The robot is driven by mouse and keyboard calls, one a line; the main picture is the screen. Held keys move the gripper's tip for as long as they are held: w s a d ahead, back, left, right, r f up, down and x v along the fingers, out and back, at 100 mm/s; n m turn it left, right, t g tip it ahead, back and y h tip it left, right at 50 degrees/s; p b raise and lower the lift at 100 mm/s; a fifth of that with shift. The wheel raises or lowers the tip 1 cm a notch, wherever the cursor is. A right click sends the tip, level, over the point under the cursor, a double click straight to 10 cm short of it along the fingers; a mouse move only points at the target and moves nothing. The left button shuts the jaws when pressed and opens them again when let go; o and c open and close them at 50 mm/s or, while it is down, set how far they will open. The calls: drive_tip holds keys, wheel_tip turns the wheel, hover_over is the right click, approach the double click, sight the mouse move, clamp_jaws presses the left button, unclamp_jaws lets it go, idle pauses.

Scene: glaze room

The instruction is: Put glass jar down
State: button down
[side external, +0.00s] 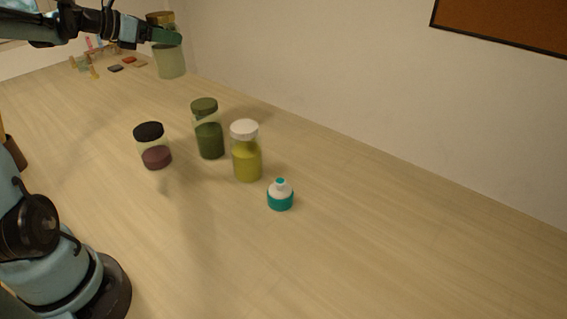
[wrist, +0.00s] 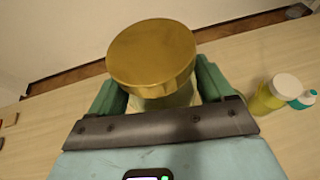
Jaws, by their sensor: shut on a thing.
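A glass jar (side external: 171,62) with pale green contents and a gold lid is at the far end of the table in the side external view. My gripper (side external: 168,38) is shut on it near its upper part. In the wrist view the gold lid (wrist: 153,52) fills the middle, between the two green fingers of my gripper (wrist: 160,92). The jar looks upright. Most of its body is hidden below the lid in the wrist view, and I cannot tell whether its base touches the table.
A dark-lidded jar (side external: 152,146), a green-lidded jar (side external: 208,130), a white-lidded jar (side external: 246,152) and a small teal bottle (side external: 280,197) stand mid-table. Small coloured pieces (side external: 129,60) lie at the far left. The table's right side is clear.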

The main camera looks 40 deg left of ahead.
wheel_tip(320, 180, down, 19)
idle(0.9)
drive_tip(key=shift+f, duration=0.15)
unclamp_jaws()
drive_tip(key=v, duration=0.7)
drive_tip(key=shift+s+r, duration=0.25)
drive_tip(key=shift+d, duration=0.1)
